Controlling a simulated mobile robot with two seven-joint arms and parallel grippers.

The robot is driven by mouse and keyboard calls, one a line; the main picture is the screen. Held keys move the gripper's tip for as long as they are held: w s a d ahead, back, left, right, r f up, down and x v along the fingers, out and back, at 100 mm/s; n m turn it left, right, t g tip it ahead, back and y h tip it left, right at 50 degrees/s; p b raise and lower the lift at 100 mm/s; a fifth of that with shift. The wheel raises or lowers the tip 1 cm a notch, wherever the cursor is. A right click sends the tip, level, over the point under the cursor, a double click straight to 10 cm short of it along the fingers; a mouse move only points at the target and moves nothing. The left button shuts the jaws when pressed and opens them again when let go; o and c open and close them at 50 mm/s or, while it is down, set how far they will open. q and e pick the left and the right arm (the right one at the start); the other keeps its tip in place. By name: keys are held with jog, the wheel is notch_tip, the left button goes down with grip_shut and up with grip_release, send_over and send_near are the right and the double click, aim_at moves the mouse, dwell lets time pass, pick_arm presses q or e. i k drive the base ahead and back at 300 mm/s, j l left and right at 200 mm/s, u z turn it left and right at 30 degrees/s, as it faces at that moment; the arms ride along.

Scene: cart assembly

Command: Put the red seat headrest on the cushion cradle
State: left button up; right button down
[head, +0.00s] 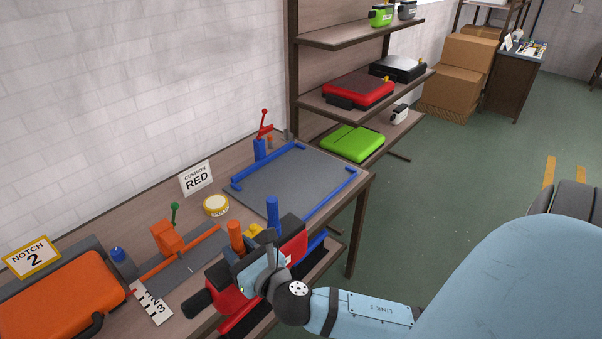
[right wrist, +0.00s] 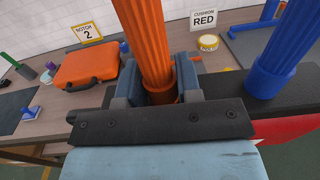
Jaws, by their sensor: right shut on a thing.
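The red seat headrest (head: 293,248) appears as a red and black piece with an upright orange post (head: 235,235) and a blue post (head: 272,213), above the table's front edge. My right gripper (head: 243,258) is shut around the foot of the orange post, which also shows between the fingers in the right wrist view (right wrist: 150,50). The gripper and arm hide much of the piece. The grey plate with blue rails (head: 270,185), near the CUSHION RED sign (head: 196,178), looks like the cushion cradle. It is bare and lies beyond the gripper. My left gripper is not in view.
An orange case (head: 65,298) lies at the table's left by the NOTCH 2 sign (head: 30,256). An orange fixture (head: 168,240) and yellow tape roll (head: 215,205) stand mid-table. A red lever (head: 264,127) rises behind the plate. Shelves (head: 340,110) stand at the back.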

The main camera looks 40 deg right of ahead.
aim_at(295, 184)
jog(key=i+l, duration=0.1)
jog(key=l, duration=0.35)
jog(key=i+l, duration=0.15)
jog(key=l, duration=0.35)
jog(key=i+l, duration=0.1)
jog(key=l, duration=0.35)
